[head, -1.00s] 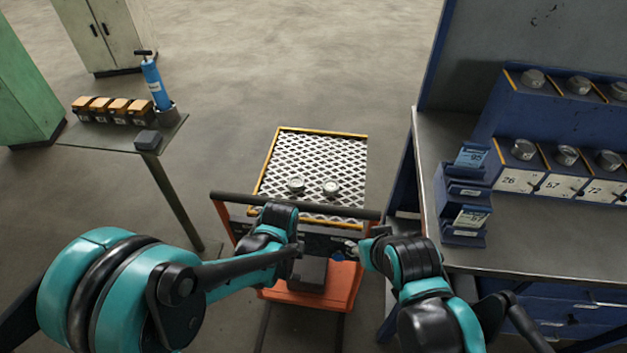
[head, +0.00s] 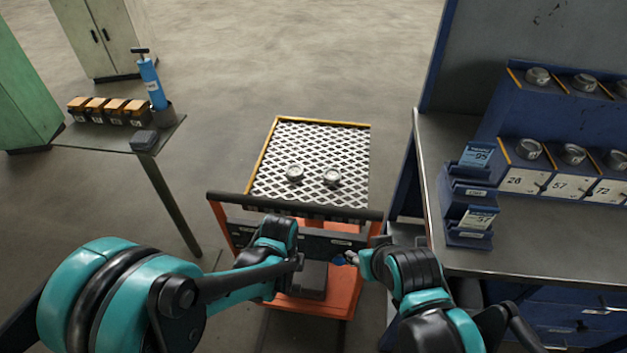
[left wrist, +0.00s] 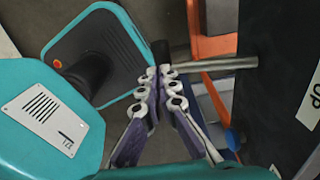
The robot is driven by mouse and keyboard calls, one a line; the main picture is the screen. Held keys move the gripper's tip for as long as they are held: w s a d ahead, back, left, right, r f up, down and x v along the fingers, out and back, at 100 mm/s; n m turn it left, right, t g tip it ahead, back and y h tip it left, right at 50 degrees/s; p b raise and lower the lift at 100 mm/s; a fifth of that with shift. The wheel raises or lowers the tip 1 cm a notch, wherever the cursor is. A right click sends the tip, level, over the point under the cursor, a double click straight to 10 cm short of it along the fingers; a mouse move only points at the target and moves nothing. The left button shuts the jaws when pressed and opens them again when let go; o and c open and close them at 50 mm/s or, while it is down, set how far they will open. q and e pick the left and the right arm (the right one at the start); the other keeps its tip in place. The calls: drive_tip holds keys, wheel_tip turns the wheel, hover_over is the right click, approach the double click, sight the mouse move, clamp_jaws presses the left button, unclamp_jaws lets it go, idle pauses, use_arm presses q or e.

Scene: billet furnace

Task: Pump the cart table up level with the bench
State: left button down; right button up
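The cart table (head: 318,150) has a grey mesh top with yellow edging and stands left of the bench (head: 440,255). It looks lower than the bench top; the exact gap cannot be told. The cart's orange base (head: 340,290) and dark push handle (head: 300,208) face me. My left gripper (head: 296,262) is in front of the cart, partly hidden by its arm. In the left wrist view its fingers (left wrist: 163,78) are closed together on a metal lever (left wrist: 205,65) with a dark end. My right gripper (head: 352,258) is near the cart front; its fingers are unclear.
The bench carries a blue card holder (head: 468,215) and a rack of numbered bins (head: 560,160). A side table (head: 100,140) with a blue pump-like bottle (head: 152,84) stands left. Floor behind the cart is clear.

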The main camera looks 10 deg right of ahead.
use_arm(q)
wheel_tip(320, 180, up, 8)
drive_tip(key=p, duration=0.6)
drive_tip(key=shift+w+d, duration=0.15)
drive_tip(key=shift+w, duration=0.3)
drive_tip(key=shift+s+f+b, duration=0.15)
drive_tip(key=shift+f+b, duration=1.05)
drive_tip(key=shift+f, duration=0.2)
drive_tip(key=shift+s+f+b, duration=0.2)
drive_tip(key=shift+f+b, duration=1.05)
drive_tip(key=shift+f, duration=0.15)
drive_tip(key=shift+s+f+b, duration=0.15)
drive_tip(key=shift+f+b, duration=1.05)
drive_tip(key=shift+f, duration=0.2)
drive_tip(key=shift+r, duration=0.15)
wheel_tip(320, 180, up, 8)
drive_tip(key=p, duration=0.6)
drive_tip(key=shift+w+p, duration=0.3)
drive_tip(key=shift+w, duration=0.15)
drive_tip(key=shift+r, duration=0.1)
